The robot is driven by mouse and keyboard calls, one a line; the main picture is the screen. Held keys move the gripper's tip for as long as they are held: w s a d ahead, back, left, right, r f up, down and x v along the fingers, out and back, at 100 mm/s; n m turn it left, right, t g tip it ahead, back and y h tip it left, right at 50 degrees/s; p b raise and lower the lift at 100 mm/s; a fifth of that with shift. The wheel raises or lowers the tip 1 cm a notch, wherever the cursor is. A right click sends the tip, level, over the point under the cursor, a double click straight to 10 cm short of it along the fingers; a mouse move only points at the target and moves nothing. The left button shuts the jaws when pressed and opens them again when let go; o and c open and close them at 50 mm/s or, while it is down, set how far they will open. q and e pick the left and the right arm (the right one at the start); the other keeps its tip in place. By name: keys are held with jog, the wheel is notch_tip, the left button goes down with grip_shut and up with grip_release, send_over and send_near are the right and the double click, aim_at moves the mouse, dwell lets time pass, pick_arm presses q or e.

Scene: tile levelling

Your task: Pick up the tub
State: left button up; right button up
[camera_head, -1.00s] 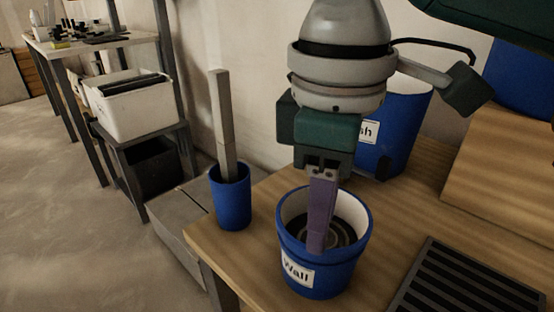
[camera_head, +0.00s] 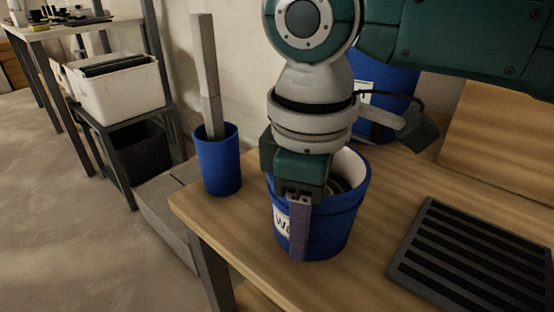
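The blue tub (camera_head: 338,234) with a white "Wall" label, partly covered, stands upright on the wooden table. Its white inside and some dark rings show at the top right of its opening. My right gripper (camera_head: 299,232) points down at the tub's near side. Its visible purple finger lies in front of the outer wall and covers part of the label. Only one finger shows clearly; the other is hidden, so I cannot tell the gap or whether it touches the wall. My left gripper is not in view.
A blue cup (camera_head: 219,170) with a tall grey bar stands left of the tub at the table edge. A larger blue bucket (camera_head: 388,87) is behind my arm. A dark slatted grate (camera_head: 470,252) lies right. Bare tabletop (camera_head: 385,205) separates tub and grate.

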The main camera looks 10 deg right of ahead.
grip_shut()
jog(key=shift+r, duration=0.1)
dwell(1.2)
